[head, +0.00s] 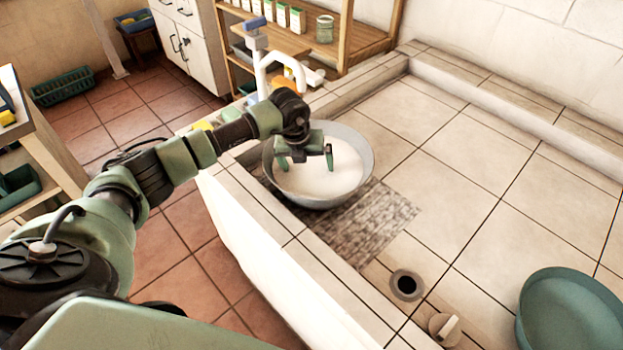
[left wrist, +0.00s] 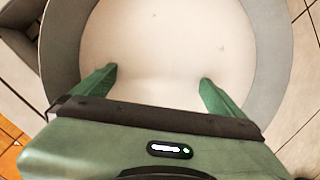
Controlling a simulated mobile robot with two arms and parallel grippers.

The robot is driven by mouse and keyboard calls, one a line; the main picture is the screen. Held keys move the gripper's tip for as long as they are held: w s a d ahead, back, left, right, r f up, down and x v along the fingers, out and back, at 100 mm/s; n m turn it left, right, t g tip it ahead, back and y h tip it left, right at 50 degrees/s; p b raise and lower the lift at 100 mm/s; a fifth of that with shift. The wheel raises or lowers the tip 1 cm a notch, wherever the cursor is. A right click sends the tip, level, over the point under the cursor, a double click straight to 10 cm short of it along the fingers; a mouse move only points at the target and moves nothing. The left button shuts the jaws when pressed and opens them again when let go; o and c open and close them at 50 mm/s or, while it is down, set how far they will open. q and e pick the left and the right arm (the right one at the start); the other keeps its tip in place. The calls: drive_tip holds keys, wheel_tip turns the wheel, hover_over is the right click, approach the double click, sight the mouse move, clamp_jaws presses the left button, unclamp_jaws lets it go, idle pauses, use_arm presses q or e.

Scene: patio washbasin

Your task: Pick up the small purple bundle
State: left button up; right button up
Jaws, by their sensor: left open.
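I see no small purple bundle in either view. My left gripper (head: 306,162) is over a round grey metal basin (head: 364,158), fingers apart and pointing down, with nothing between them. The left wrist view shows the same open green fingers (left wrist: 158,76) above the basin's smooth whitish inside, with its grey rim (left wrist: 262,60) around. A few tiny dark specks show in that whitish area. I cannot tell whether the fingertips touch it. My right gripper is not in view.
The basin stands in a tiled wash area with a raised edge, by a white tap (head: 280,62). A patterned dark patch (head: 375,220), a drain (head: 406,285) and a teal basin (head: 570,312) lie to the right. A wooden shelf (head: 345,40) stands behind.

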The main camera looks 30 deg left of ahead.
sight(310, 174)
use_arm(q)
drive_tip(key=p+x, duration=0.1)
drive_tip(key=x, duration=0.3)
drive_tip(key=shift+f, duration=0.8)
drive_tip(key=shift+c, duration=0.3)
drive_tip(key=shift+w+r, duration=0.1)
drive_tip(key=c, duration=1.8)
wheel_tip(310, 174, up, 20)
drive_tip(key=b, duration=0.3)
